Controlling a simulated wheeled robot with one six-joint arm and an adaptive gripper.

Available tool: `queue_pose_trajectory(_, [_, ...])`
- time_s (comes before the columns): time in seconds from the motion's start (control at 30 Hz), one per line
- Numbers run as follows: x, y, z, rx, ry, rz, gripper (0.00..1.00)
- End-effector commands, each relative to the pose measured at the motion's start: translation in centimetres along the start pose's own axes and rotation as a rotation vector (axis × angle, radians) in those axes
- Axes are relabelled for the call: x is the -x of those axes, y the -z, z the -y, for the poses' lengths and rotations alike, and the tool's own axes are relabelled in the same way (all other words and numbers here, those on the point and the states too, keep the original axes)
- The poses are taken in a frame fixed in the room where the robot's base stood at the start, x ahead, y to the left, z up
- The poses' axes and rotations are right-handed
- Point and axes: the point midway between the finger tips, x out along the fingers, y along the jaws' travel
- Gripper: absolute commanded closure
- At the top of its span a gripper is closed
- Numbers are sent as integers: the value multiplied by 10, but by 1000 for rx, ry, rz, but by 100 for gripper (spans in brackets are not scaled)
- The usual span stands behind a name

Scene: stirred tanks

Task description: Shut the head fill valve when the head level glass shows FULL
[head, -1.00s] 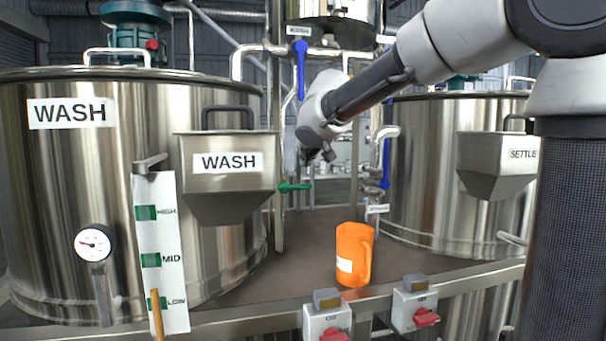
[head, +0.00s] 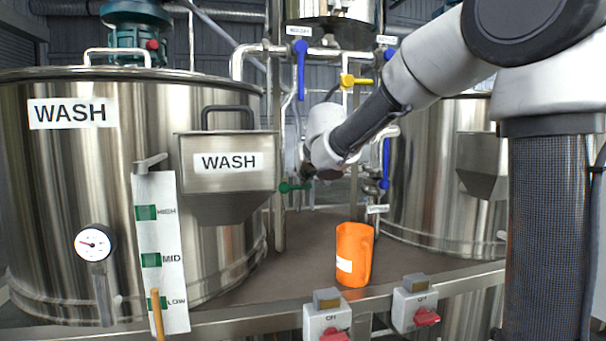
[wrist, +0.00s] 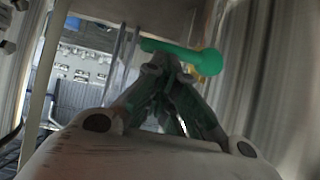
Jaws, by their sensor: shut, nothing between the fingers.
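A green lever handle (head: 293,187) sits low on the pipework between the tanks. The wrist view shows the green lever (wrist: 190,57) right at my fingertips; whether they touch it I cannot tell. My gripper (head: 307,174) is shut and empty, and its fingers (wrist: 168,65) meet in the wrist view. A steel vessel (head: 330,32) stands above the pipes, cut by the top edge. Below it are a yellow handle (head: 356,81) and blue levers (head: 300,69). I see no FULL mark, and cannot pick out the head level glass.
The wash tank (head: 60,190) stands left, with a WASH hopper (head: 227,163) and a HIGH, MID, LOW gauge board (head: 160,230). An orange jug (head: 353,262) stands on the deck. Two switch boxes (head: 326,318) line the front rail. A second tank (head: 430,170) is partly behind my arm.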

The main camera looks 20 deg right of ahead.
Motion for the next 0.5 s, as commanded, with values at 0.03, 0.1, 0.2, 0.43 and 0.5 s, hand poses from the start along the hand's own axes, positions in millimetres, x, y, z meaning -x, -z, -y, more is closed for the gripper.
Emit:
queue_pose_trajectory(0.03, [-2,-3,-2,-11,5,2,100])
queue_pose_trajectory(0.1, [-3,-5,-2,-20,12,4,100])
queue_pose_trajectory(0.2, [-4,-5,-1,-21,14,4,100])
queue_pose_trajectory(0.43, [-3,-6,-1,-21,14,6,100])
queue_pose_trajectory(0.5, [0,-5,0,-19,15,4,100])
